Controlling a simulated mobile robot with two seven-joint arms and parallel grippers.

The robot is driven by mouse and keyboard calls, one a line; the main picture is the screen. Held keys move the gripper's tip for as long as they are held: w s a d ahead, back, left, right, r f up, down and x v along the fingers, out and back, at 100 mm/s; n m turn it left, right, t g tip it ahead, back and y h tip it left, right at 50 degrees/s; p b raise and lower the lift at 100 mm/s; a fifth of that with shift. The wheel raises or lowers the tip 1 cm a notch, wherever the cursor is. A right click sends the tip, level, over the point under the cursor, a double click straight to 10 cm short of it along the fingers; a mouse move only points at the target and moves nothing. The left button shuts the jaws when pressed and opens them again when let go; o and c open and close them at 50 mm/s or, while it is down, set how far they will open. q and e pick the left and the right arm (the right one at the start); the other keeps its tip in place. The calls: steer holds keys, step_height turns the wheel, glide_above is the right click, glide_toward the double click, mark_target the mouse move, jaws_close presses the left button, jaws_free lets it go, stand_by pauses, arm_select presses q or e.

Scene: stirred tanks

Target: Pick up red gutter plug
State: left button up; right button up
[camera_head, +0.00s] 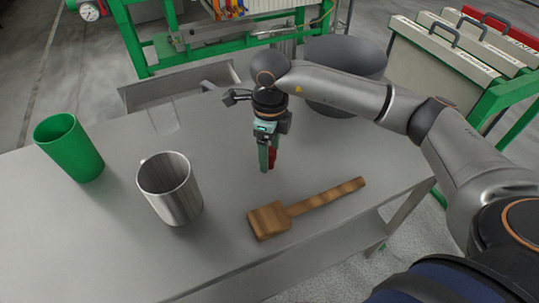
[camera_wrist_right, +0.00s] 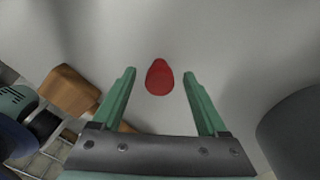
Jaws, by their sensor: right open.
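The red gutter plug (camera_head: 273,157) stands on the grey table, mostly hidden behind the fingers of my right gripper (camera_head: 267,168) in the head view. In the right wrist view the plug (camera_wrist_right: 160,77) shows as a red rounded shape between and slightly beyond the fingertips. My right gripper (camera_wrist_right: 160,74) is open and points down, with a finger on either side of the plug and a gap to each. I cannot tell how high the fingertips are above the table. My left gripper is not in view.
A wooden mallet (camera_head: 270,220) lies in front of the gripper. A metal mug (camera_head: 170,190) and a green cup (camera_head: 70,147) stand to the left. A dark grey bucket (camera_head: 345,60) stands behind. The table between mug and gripper is clear.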

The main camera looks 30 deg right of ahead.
steer(key=shift+f, duration=0.15)
jaws_close()
stand_by(0.5)
